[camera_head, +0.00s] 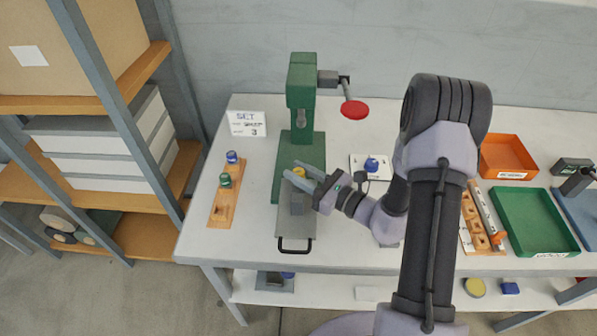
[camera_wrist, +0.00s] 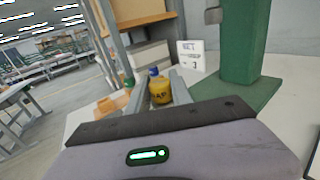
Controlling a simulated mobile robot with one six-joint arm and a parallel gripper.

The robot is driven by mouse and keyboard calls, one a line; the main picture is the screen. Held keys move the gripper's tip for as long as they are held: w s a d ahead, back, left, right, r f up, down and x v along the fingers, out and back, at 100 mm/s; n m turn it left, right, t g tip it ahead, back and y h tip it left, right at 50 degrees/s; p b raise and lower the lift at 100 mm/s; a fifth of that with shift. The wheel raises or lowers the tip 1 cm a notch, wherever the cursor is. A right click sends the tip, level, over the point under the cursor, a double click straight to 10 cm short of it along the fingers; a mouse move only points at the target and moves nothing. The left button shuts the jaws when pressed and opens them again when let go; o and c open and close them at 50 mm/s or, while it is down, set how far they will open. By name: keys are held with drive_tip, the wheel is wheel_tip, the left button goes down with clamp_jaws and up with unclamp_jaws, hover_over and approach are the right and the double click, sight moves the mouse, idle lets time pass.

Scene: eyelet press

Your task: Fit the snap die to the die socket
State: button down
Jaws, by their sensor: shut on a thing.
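The yellow die (camera_head: 299,171) is between the fingertips of my gripper (camera_head: 298,173). In the wrist view it is an upright yellow cylinder (camera_wrist: 160,91) with dark, partly readable lettering ending in "AP", matching the snap die. My gripper is shut on it, over the front of the green press base. The green press (camera_head: 302,95) stands behind. A grey slide plate (camera_head: 288,228) with a black handle comes out of the press toward the front, with a darker grey block (camera_head: 297,204) on it. I cannot make out the die socket for certain; my gripper may cover it.
A wooden rack (camera_head: 221,211) on the left holds a blue-topped and a green-topped die. A white plate with a blue piece (camera_head: 372,164) lies right of the press. The red lever knob (camera_head: 354,110) overhangs. Orange (camera_head: 508,174) and green trays (camera_head: 535,250) are right.

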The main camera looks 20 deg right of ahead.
sight(298, 171)
drive_tip(key=shift+f+b, duration=0.65)
drive_tip(key=shift+f, duration=0.15)
drive_tip(key=c, duration=1.1)
unclamp_jaws()
drive_tip(key=shift+o, duration=0.2)
drive_tip(key=shift+r, duration=0.1)
drive_tip(key=shift+r+p, duration=2)
drive_tip(key=shift+r, duration=0.55)
drive_tip(key=shift+f, duration=0.1)
